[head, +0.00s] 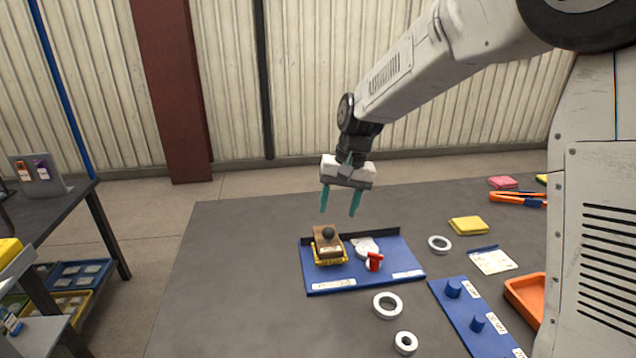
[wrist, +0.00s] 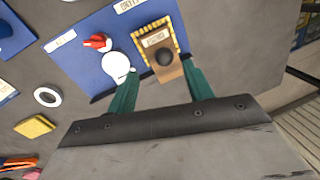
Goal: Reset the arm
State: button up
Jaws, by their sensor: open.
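My gripper (head: 340,202) is open and empty, with its two teal fingers pointing down above the back edge of a blue board (head: 345,283). Below it on the board stands a brown block with a dark round knob (head: 327,240), set in a yellow-edged base. In the wrist view the brown block (wrist: 162,65) shows between and beyond the fingertips (wrist: 160,85), apart from them. Beside it on the board are a white round piece (head: 364,247) and a red piece (head: 375,262).
White rings (head: 388,305) lie on the grey table. A blue peg board (head: 470,312), an orange tray (head: 525,297), a yellow pad (head: 468,225), a pink pad (head: 502,182) and an orange tool (head: 517,199) are at right. The table's left part is clear.

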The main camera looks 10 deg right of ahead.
jog(key=s+d+r, duration=0.2)
jog(key=s+d, duration=0.1)
jog(key=s, duration=0.8)
jog(key=s+d+r+n+h, duration=0.1)
jog(key=s+d+r, duration=0.2)
jog(key=s, duration=0.8)
jog(key=s+d+r+t+h, duration=0.1)
jog(key=s+d+r, duration=0.2)
jog(key=s, duration=0.8)
jog(key=shift+s+d+n, duration=0.35)
jog(key=shift+d+n, duration=0.05)
jog(key=shift+d, duration=0.65)
